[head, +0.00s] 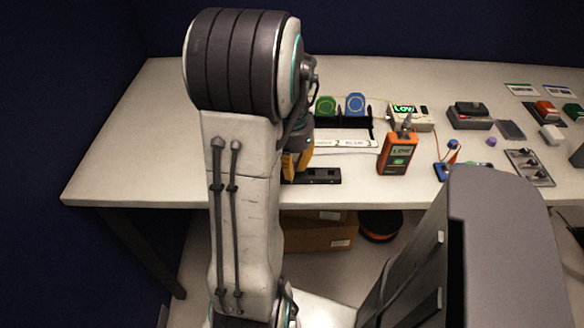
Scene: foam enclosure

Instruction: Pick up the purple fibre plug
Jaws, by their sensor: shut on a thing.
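A small purple piece (491,141) lies on the white table, right of centre; it is too small to tell whether it is the fibre plug. My gripper (294,166) is low at the front of the table, mostly hidden behind my own arm. Only parts of its yellow fingers show, beside the left end of a black block (322,176). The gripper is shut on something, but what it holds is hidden. No other purple thing shows near the fingers.
An orange meter (398,152) stands right of the black block. Behind are a black rack (371,124) with green and blue discs and a meter (409,117) with a green display. A grey tray (529,167) and several small boxes fill the right. The table's left end is clear.

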